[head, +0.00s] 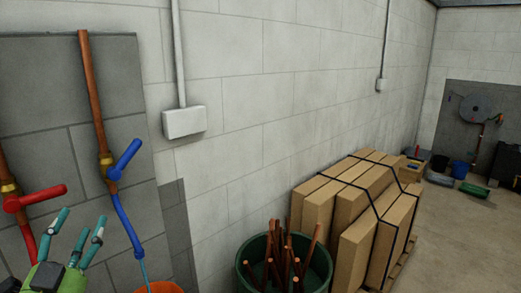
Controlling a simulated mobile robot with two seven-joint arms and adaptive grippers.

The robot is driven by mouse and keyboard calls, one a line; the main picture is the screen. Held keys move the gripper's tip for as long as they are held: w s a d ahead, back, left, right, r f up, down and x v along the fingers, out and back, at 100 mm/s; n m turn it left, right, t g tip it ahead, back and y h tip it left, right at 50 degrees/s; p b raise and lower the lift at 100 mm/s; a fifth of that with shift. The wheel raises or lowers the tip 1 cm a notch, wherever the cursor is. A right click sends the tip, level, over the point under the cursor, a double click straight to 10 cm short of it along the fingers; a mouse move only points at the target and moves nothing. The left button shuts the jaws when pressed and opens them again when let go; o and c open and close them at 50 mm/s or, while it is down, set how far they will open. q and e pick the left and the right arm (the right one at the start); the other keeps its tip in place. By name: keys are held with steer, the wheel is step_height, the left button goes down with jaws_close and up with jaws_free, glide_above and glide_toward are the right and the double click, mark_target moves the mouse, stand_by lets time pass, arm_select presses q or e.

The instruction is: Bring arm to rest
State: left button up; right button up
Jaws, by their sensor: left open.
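My left gripper (76,238) shows at the lower left, with its two teal fingers spread apart and pointing up. Nothing is between the fingers. It stands in front of the grey wall panel, just right of the red valve handle (35,198) and below left of the blue valve handle (125,160). Whether it touches the red hose (27,241) or only overlaps it in the picture, I cannot tell. My right gripper is not in view.
Two copper pipes (92,90) run down the panel. A blue hose (127,222) hangs over an orange bucket (160,287). A green tub (246,266) holds copper pipe pieces. Strapped cardboard boxes (318,208) stand on a pallet. Open floor (455,240) lies at the right.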

arm_select(q)
steer(key=s+d+f+n+g, duration=0.1)
steer(key=f+n+g, duration=0.15)
steer(key=f, duration=0.55)
steer(key=s+d+f+n+g, duration=0.15)
steer(key=f+g, duration=0.25)
steer(key=f, duration=0.4)
steer(key=d+f+n+g, duration=0.1)
steer(key=d+f+g, duration=0.15)
steer(key=f, duration=0.55)
steer(key=s+d+f+n+g+h, duration=0.1)
steer(key=s+d+f+g+h, duration=0.1)
steer(key=s+d+f+g, duration=0.45)
steer(key=s+d+f+n+g+h, duration=0.1)
steer(key=s+d+f+g+h, duration=0.2)
steer(key=s+f, duration=0.6)
step_height(320, 180, down, 21)
steer(key=s+g+y, duration=0.1)
steer(key=s+y, duration=0.1)
steer(key=s+a+f+g, duration=0.1)
steer(key=s+a+f, duration=0.1)
steer(key=s+f, duration=1.3)
steer(key=shift+s+a+m+g, duration=0.2)
steer(key=shift+s+m+g, duration=0.15)
steer(key=shift+s, duration=0.4)
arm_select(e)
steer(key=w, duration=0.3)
